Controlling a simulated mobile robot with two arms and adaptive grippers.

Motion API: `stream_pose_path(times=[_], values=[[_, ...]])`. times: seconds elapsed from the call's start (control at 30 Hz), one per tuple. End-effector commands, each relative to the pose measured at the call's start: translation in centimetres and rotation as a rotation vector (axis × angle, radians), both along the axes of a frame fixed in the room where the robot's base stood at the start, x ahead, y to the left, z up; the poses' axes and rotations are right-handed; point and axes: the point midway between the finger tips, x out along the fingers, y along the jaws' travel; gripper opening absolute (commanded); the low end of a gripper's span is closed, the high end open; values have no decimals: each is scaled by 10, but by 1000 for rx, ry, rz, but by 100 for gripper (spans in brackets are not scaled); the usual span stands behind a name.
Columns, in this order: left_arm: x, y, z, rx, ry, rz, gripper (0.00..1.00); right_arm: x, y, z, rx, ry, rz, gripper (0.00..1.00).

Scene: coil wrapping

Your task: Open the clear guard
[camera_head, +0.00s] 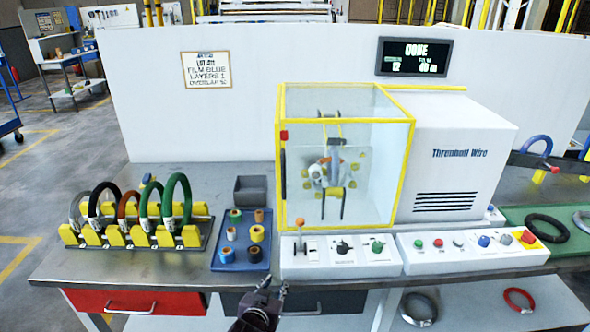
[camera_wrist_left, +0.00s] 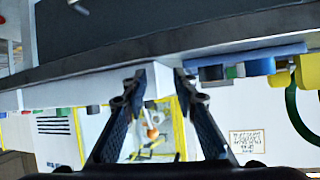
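The clear guard (camera_head: 345,155) is a see-through box with yellow edges on the bench, and it looks closed. A small red piece (camera_head: 284,135) sits on its left front edge. Inside it I see a grey wrapping head (camera_head: 330,168) with yellow parts. The guard's yellow frame also shows in the left wrist view (camera_wrist_left: 185,135), which looks inverted. My left gripper (camera_head: 272,291) is low at the bench's front edge, below and apart from the guard. In the left wrist view its two fingers (camera_wrist_left: 160,85) are spread with nothing held between them. My right gripper is not visible.
A control panel (camera_head: 342,256) with a lever and knobs lies between the bench's front edge and the guard. A blue tray (camera_head: 240,262) of rolls and a coil rack (camera_head: 125,238) stand left. A white machine housing (camera_head: 455,150) stands right of the guard.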

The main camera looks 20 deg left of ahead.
Motion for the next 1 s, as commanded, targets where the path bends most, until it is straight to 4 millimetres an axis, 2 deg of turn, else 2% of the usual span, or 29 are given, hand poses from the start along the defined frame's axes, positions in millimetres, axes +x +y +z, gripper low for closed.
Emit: stream_pose_path(times=[0.03, 0.2, 0.3, 0.4, 0.53, 0.67, 1.0], values=[[18, 2, 41, -5, -68, 9, 26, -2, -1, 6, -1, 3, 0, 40], [56, 4, 153, -26, -267, 29, 26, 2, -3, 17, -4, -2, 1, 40], [69, 6, 213, -37, -370, 40, 26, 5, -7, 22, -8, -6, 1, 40], [75, 8, 251, -46, -437, 45, 26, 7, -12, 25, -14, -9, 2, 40], [79, 9, 268, -51, -469, 48, 26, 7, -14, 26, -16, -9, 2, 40], [89, 10, 269, -51, -469, 49, 26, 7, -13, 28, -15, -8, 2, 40], [133, 13, 269, -50, -468, 48, 26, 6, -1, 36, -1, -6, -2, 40]])
